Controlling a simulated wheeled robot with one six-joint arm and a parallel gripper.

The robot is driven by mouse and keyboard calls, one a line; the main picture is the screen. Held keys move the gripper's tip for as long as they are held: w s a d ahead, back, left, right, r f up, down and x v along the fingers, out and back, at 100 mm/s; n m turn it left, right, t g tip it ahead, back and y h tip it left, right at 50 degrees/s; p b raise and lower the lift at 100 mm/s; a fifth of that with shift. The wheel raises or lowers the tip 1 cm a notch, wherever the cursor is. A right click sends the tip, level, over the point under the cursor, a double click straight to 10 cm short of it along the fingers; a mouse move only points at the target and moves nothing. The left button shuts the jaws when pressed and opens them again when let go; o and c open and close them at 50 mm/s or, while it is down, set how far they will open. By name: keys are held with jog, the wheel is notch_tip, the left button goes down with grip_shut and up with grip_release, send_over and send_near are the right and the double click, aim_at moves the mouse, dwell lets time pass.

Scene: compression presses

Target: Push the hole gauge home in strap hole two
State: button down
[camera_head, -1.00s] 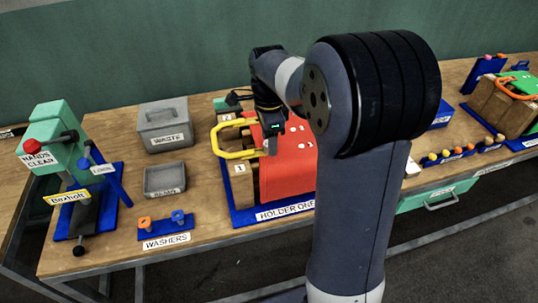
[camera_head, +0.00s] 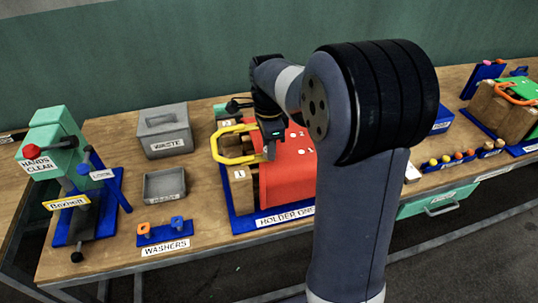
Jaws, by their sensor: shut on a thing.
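My gripper (camera_head: 269,148) points down at the left edge of the red block (camera_head: 287,182) in holder one. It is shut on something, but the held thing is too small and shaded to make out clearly. The hole gauge cannot be told apart at the fingertips. A yellow strap (camera_head: 228,128) loops from the left side of the block, close to my gripper. Small white-marked spots show on the block's top; the strap holes cannot be told. Wooden blocks labelled 1 (camera_head: 241,190) and 2 stand at the block's left. My arm hides the block's right side.
Holder one's blue base (camera_head: 238,220) lies under the block. To the left are a grey waste bin (camera_head: 163,128), a grey tray (camera_head: 165,186), a washer stand (camera_head: 165,231) and a green press (camera_head: 55,155). A second holder with an orange strap (camera_head: 512,92) stands far right.

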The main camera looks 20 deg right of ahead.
jog(key=shift+r, duration=0.15)
jog(key=shift+r+p, duration=0.35)
jog(key=shift+p, duration=0.05)
jog(key=shift+r+p, duration=0.9)
jog(key=shift+r, duration=0.1)
jog(key=shift+r+p, duration=1.8)
jog(key=shift+r, duration=0.2)
